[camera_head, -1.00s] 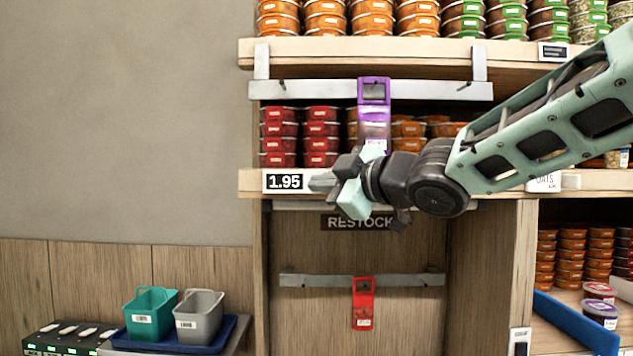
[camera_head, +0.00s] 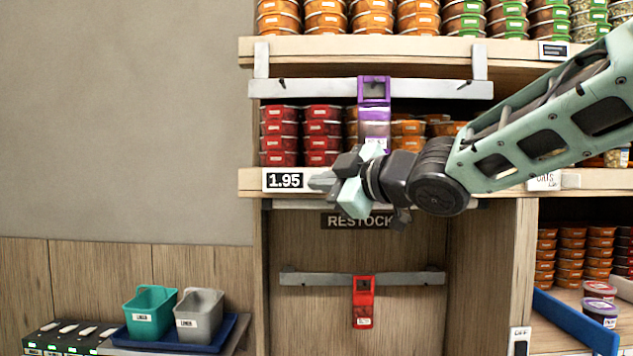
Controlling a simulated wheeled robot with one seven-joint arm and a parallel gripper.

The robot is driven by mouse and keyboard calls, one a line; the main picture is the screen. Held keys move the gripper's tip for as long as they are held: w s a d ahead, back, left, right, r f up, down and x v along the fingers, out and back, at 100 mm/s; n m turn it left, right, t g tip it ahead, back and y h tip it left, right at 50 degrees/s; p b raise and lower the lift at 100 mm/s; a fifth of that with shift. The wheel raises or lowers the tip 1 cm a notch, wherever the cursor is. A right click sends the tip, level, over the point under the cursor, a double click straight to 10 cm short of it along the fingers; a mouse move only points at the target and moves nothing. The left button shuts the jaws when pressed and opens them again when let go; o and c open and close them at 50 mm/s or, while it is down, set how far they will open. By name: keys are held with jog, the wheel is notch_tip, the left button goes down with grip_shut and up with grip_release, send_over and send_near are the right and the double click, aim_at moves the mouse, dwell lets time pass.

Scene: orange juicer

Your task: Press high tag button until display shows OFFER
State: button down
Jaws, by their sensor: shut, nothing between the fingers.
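A tag display (camera_head: 285,181) on the front edge of the middle shelf reads 1.95 in white on black. My gripper (camera_head: 318,183) is shut and empty, pointing left, with its fingertips at the right end of this tag. The fingers and gripper body cover that end, so any button there is hidden, and I cannot tell whether the tips touch it. Another small tag (camera_head: 555,51) sits on the upper shelf edge at the right; its text is too small to read. No display in view reads OFFER.
A purple holder (camera_head: 374,92) hangs from a metal rail just behind my gripper. Stacked red tubs (camera_head: 323,130) stand behind the tag. Below are a RESTOCK sign (camera_head: 357,221) and a red holder (camera_head: 363,302) on a lower rail. Teal (camera_head: 151,310) and grey (camera_head: 199,314) bins stand lower left.

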jog(key=shift+w, duration=0.1)
dwell(0.7)
jog(key=shift+w, duration=0.35)
jog(key=shift+w+p, duration=0.4)
dwell(0.7)
jog(key=shift+s, duration=0.1)
jog(key=shift+s+b, duration=0.4)
jog(key=shift+s, duration=0.35)
jog(key=shift+s, duration=0.1)
jog(key=shift+s+a+b, duration=0.1)
jog(key=shift+s+b, duration=1.05)
jog(key=shift+s, duration=1.25)
